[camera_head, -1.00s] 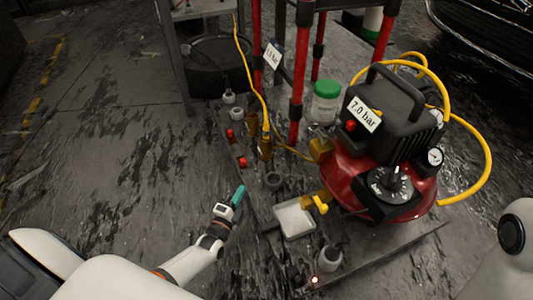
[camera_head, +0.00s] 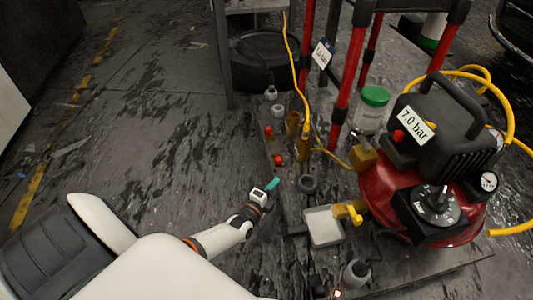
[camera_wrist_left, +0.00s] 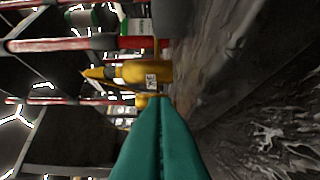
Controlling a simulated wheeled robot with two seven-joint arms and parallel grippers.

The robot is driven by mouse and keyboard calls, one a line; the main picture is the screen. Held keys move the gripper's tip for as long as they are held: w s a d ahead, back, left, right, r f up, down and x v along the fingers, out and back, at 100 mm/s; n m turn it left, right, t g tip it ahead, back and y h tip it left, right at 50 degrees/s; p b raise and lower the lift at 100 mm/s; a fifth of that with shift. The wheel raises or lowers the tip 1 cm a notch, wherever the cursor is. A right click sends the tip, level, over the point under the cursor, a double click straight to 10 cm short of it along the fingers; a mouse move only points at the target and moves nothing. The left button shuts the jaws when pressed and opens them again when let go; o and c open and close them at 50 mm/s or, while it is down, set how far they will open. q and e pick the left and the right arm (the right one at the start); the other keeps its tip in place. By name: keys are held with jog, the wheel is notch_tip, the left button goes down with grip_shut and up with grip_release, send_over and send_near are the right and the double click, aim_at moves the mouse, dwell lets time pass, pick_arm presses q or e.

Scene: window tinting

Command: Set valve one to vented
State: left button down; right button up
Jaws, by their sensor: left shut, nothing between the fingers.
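Two small valve bodies with red knobs sit along a narrow dark plate, a farther one (camera_head: 267,131) and a nearer one (camera_head: 278,160). I cannot read which one is valve one. My left gripper (camera_head: 274,184) has teal fingertips pressed together and empty, just on the near side of the nearer red knob and apart from it. In the left wrist view the shut teal fingers (camera_wrist_left: 160,135) point at a brass fitting (camera_wrist_left: 130,72) with a small white tag, whose writing is too small to read. My right gripper is out of view.
Brass fittings (camera_head: 304,145) and a black ring (camera_head: 308,183) stand beside the valves. A red compressor (camera_head: 385,195) with a 7.0 bar label stands right, near a white tray (camera_head: 323,226). Red posts (camera_head: 344,85) and a yellow hose (camera_head: 297,65) rise behind. The floor left is open.

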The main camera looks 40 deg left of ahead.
aim_at(276, 173)
pick_arm(q)
jog(key=w, duration=0.1)
jog(key=w+b, duration=0.2)
jog(key=w, duration=0.1)
jog(key=shift+a+f, duration=0.2)
jog(key=shift+f, duration=0.1)
jog(key=shift+w+a+r+b, duration=0.1)
jog(key=shift+w+a+b, duration=0.2)
jog(key=shift+a+b, duration=0.2)
jog(key=shift+w+a+b, duration=0.3)
jog(key=shift+a+b, duration=0.1)
jog(key=shift+a, duration=0.1)
jog(key=shift+w+a+r+b, duration=0.15)
jog(key=shift+w+a+b, duration=0.2)
jog(key=shift+w+a, duration=0.1)
jog(key=shift+r, duration=0.1)
